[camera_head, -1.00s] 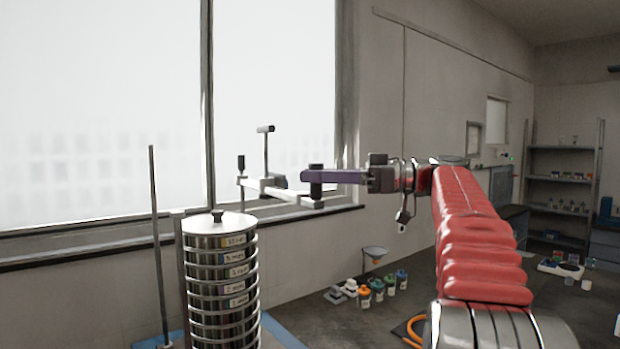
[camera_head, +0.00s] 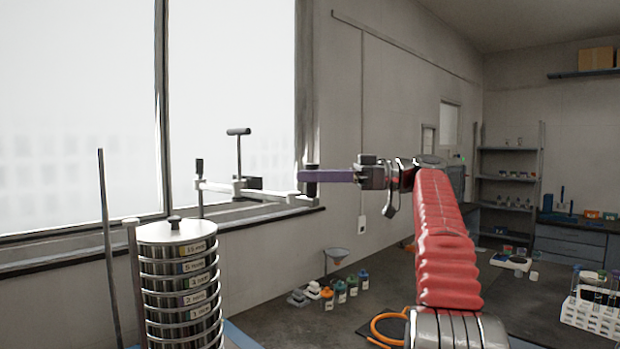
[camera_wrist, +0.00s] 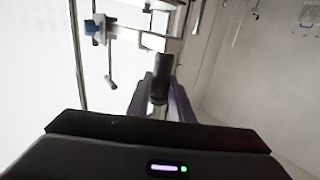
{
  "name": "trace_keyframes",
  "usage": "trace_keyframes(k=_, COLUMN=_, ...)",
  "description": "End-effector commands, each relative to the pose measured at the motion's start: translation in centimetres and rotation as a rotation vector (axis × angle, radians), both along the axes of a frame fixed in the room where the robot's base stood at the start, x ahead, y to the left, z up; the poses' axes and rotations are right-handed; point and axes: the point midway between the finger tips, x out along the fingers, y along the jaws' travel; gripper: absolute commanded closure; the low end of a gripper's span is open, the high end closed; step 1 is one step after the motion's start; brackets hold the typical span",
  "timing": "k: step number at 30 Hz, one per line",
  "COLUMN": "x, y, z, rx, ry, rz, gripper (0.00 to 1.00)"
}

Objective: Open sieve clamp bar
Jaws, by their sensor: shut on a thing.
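The clamp bar (camera_head: 271,195) is a pale metal arm in the head view, reaching right from near the top of the sieve stack (camera_head: 178,275). Its free end lies well to the right of the stack, not over the lid (camera_head: 176,231). A black upright handle (camera_head: 312,187) stands at that end. My gripper (camera_head: 309,176), with purple fingers, is shut on this handle. In the wrist view the dark handle (camera_wrist: 162,68) sits between the purple fingers; their contact faces are partly hidden. The stack stands upright with its lid on.
A thin upright rod (camera_head: 107,240) stands left of the stack. A T-topped post (camera_head: 239,155) rises by the bar. The window sill and wall are close behind. Small bottles (camera_head: 340,290) and a funnel (camera_head: 336,254) stand right of the stack. A tube rack (camera_head: 592,312) is at far right.

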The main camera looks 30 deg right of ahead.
Motion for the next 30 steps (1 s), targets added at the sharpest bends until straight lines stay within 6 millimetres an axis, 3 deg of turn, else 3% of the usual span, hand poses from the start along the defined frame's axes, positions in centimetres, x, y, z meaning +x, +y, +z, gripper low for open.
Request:
trace_keyframes(k=20, x=0.79, y=0.01, z=-0.08, rx=0.000, ry=0.001, rz=0.016, gripper=1.00)
trace_keyframes(k=21, x=0.78, y=0.03, z=-0.08, rx=0.000, ry=0.001, rz=0.016, gripper=0.78)
trace_keyframes(k=28, x=0.77, y=0.07, z=-0.04, rx=0.000, ry=0.001, rz=0.017, gripper=0.62)
trace_keyframes(k=30, x=0.76, y=0.09, z=-0.04, rx=0.000, ry=0.001, rz=0.017, gripper=0.61)
